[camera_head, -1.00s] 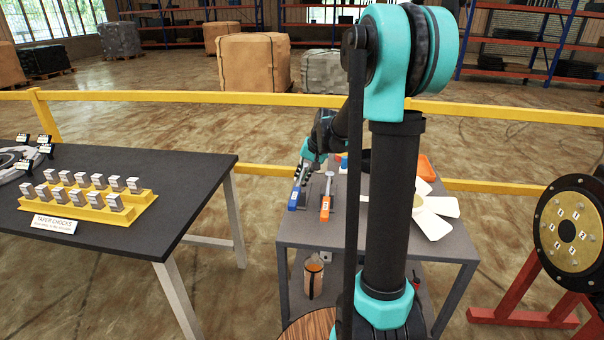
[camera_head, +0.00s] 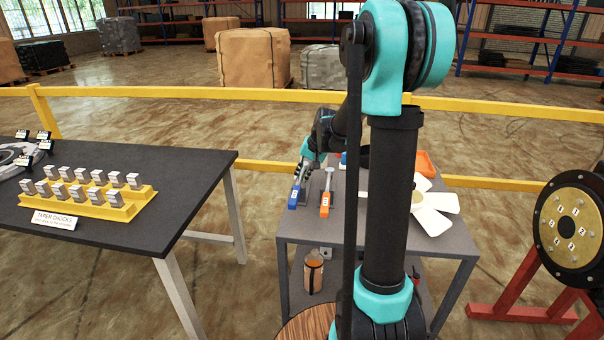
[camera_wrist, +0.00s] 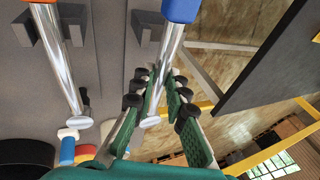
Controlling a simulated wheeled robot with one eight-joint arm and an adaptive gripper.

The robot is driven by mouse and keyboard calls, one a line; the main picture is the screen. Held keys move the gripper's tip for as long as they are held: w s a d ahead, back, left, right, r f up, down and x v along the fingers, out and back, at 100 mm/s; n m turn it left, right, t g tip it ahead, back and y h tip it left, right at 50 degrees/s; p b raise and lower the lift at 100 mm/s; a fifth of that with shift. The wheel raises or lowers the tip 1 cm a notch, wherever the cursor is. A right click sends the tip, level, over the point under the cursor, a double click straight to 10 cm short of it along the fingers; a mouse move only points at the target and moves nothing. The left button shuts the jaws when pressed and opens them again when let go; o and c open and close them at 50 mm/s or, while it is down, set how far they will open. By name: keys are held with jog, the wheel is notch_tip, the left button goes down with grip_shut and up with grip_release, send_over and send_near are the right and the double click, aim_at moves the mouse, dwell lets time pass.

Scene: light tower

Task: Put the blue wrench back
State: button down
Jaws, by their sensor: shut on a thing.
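The blue wrench (camera_head: 293,198) is over the left part of the grey cart top, its blue handle toward me. In the wrist view its blue handle (camera_wrist: 183,10) is cut off by the top edge, and its silver shaft (camera_wrist: 172,45) runs down between the green-padded fingers.
An orange-handled wrench (camera_head: 325,204) sits just right, in its grey holder (camera_wrist: 42,28). A white fan (camera_head: 434,212) and orange tray (camera_head: 424,164) are further right on the cart (camera_head: 400,250). A dark table (camera_head: 180,185) with yellow chock racks (camera_head: 100,205) is left. A yellow rail (camera_head: 240,94) runs behind.

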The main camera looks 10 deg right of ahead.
jog(key=shift+f, duration=0.9)
jog(key=c, duration=1.4)
grip_release()
jog(key=shift+c, duration=0.2)
jog(key=v, duration=1.2)
jog(key=shift+w, duration=0.1)
